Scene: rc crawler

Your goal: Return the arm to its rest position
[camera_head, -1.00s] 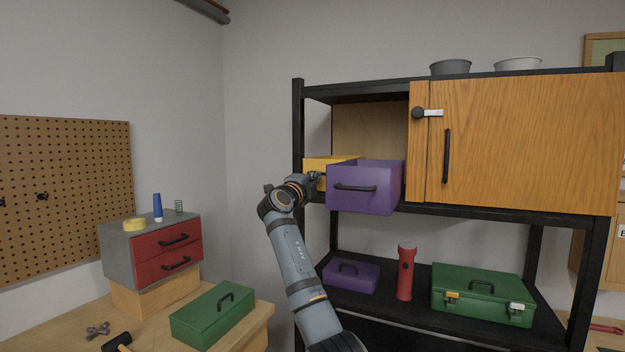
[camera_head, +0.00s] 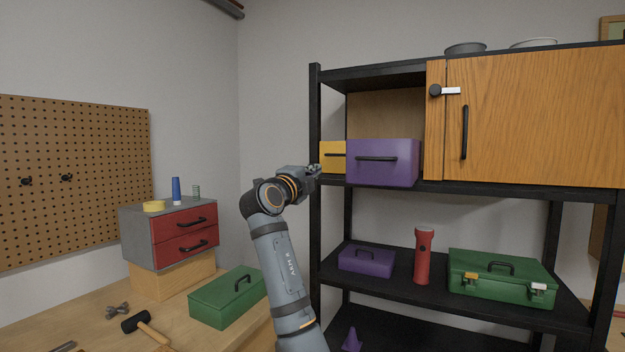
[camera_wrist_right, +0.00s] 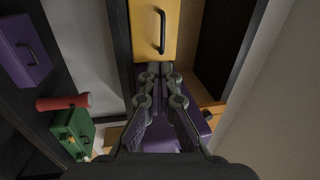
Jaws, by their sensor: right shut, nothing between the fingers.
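My right arm rises through the middle of the head view, and its gripper (camera_head: 314,170) is shut and empty beside the shelf's left post. In the right wrist view the two fingers of the gripper (camera_wrist_right: 160,72) meet just below the handle of a yellow drawer (camera_wrist_right: 156,30), apart from it. The yellow drawer (camera_head: 333,156) and the purple drawer (camera_head: 385,163) sit side by side on the upper shelf in the head view. The purple drawer also shows behind the fingers in the wrist view (camera_wrist_right: 160,137). My left gripper does not show.
A black shelf rack (camera_head: 315,230) stands close by. It holds a wooden cabinet (camera_head: 530,125), a purple box (camera_head: 367,262), a red flashlight (camera_head: 423,258) and a green case (camera_head: 500,280). The workbench (camera_head: 90,325) at left carries a red-drawer unit (camera_head: 137,240), a green toolbox (camera_head: 227,300) and a mallet (camera_head: 137,321).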

